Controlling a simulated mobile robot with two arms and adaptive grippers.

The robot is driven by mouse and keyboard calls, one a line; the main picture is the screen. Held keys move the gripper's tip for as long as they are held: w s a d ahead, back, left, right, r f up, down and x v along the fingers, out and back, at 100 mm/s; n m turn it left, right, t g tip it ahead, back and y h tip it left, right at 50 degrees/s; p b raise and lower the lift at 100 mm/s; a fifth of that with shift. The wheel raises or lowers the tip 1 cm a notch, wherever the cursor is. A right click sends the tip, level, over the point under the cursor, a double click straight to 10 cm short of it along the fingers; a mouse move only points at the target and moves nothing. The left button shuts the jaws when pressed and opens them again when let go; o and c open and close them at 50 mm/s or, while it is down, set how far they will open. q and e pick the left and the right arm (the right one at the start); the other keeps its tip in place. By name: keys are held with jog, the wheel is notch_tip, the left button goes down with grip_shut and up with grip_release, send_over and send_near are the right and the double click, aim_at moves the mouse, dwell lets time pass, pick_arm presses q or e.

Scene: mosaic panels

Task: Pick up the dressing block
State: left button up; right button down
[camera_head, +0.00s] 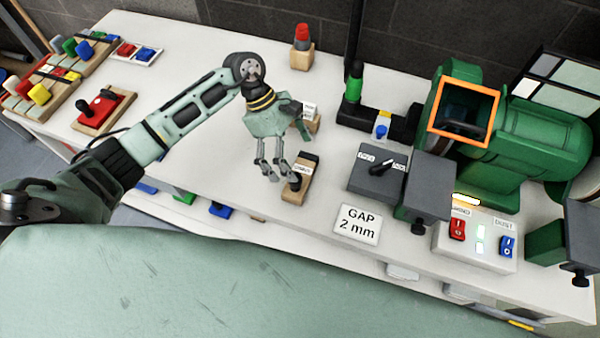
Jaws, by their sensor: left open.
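A small wooden block (301,190) with a dark strip, a dark knob and a white label stands on the white bench, just right of my left gripper. The label is too small to read for sure, so I cannot tell if this is the dressing block. My left gripper (271,174) is open, pointing down, with its fingers beside the block's left side. I cannot tell whether they touch it. A second labelled wooden block (312,121) is partly hidden behind the gripper. My right gripper is out of view.
A green grinder (540,135) with an orange-framed shield (464,113) stands at the right. In front are a grey box with a lever (376,179), a "GAP 2 mm" sign (358,225) and a switch box (475,240). A red-topped block (301,52) stands behind. Wooden racks (60,75) fill the left.

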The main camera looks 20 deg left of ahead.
aim_at(308, 177)
pick_arm(q)
jog(key=shift+x, duration=1.55)
jog(key=shift+d, duration=0.1)
jog(key=shift+c, duration=0.4)
